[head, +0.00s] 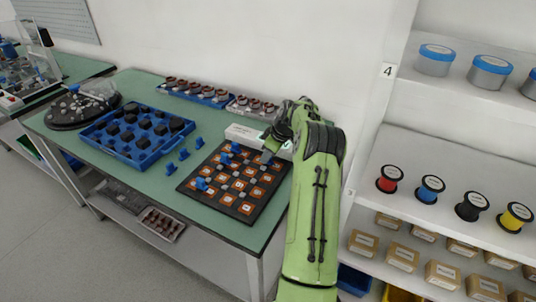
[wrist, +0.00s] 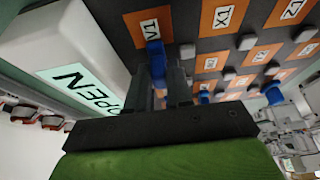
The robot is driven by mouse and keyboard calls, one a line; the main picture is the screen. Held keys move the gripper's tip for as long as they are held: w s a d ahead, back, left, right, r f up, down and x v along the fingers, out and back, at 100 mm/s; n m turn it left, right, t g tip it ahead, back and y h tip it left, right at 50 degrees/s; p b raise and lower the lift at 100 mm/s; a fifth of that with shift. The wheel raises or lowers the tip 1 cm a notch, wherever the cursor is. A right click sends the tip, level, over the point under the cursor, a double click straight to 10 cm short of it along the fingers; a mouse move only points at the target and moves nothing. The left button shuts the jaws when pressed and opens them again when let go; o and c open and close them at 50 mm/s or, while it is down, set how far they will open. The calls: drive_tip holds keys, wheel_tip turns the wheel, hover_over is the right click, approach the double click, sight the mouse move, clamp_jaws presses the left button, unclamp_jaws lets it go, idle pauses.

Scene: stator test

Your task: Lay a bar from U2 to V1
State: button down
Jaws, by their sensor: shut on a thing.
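My gripper (wrist: 164,62) is shut on a blue bar (wrist: 156,58) and holds it at the orange square marked V1 (wrist: 147,27) on the dark terminal board (head: 186,186). The bar partly covers that square; I cannot tell whether it touches the board. In the head view my gripper (head: 268,155) is over the board's far right corner, and the held bar is hidden there. The label U2 cannot be read in either view.
A white box (wrist: 72,50) marked OPEN lies close beside the board and my gripper. Several loose blue pieces (head: 184,154) stand on the green table left of the board. A blue tray (head: 143,165) of black parts is further left. Shelves stand at the right.

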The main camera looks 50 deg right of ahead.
drive_tip(key=c, duration=0.9)
unclamp_jaws()
drive_tip(key=shift+c, duration=0.2)
drive_tip(key=p+v, duration=0.4)
drive_tip(key=v, duration=1.1)
drive_tip(key=shift+s+r, duration=0.2)
drive_tip(key=shift+r, duration=0.15)
drive_tip(key=shift+d, duration=0.15)
